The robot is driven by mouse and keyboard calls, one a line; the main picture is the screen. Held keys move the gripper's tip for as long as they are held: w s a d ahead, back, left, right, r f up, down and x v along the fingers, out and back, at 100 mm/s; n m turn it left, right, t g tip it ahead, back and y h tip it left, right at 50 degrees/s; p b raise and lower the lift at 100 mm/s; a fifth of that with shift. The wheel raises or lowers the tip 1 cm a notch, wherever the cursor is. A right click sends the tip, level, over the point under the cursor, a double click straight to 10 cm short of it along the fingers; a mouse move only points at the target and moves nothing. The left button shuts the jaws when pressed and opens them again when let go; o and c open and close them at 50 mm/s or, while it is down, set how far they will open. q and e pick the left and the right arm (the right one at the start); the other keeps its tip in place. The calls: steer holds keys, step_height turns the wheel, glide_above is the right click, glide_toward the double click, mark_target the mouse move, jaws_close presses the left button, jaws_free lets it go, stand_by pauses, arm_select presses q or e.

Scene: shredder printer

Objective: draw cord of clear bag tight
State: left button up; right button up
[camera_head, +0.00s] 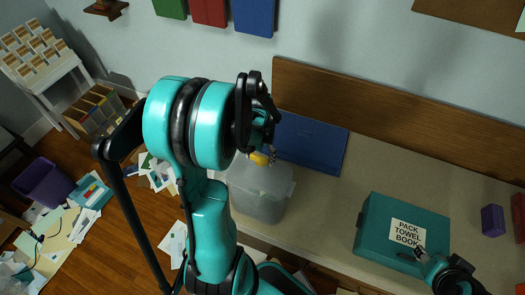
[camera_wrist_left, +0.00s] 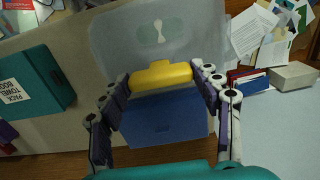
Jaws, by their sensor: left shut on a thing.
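The clear bag (camera_head: 258,195) is a translucent grey, box-like shape on the counter, partly hidden by my left arm in the head view. It also shows at the top of the left wrist view (camera_wrist_left: 115,40), with a pale green and white mark on it. A yellow piece (camera_head: 259,158) is at its upper edge; I cannot make out a cord. My left gripper (camera_wrist_left: 161,82) is shut on this yellow piece (camera_wrist_left: 160,74), with a finger at each end. My right gripper (camera_head: 419,252) is at the lower right by the teal box; its jaw state is unclear.
A blue flat item (camera_head: 308,143) lies behind the bag. A teal box (camera_head: 375,225) labelled "PACK TOWEL BOOK" stands to the right, with a small purple block (camera_head: 492,219) beyond. The counter (camera_head: 330,215) is clear between bag and box. Papers and a purple bin (camera_head: 43,183) are on the floor at left.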

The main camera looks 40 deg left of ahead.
mark_target(260, 156)
arm_select(q)
steer(key=o, duration=1.7)
steer(key=shift+w+f, duration=0.1)
step_height(260, 156, up, 12)
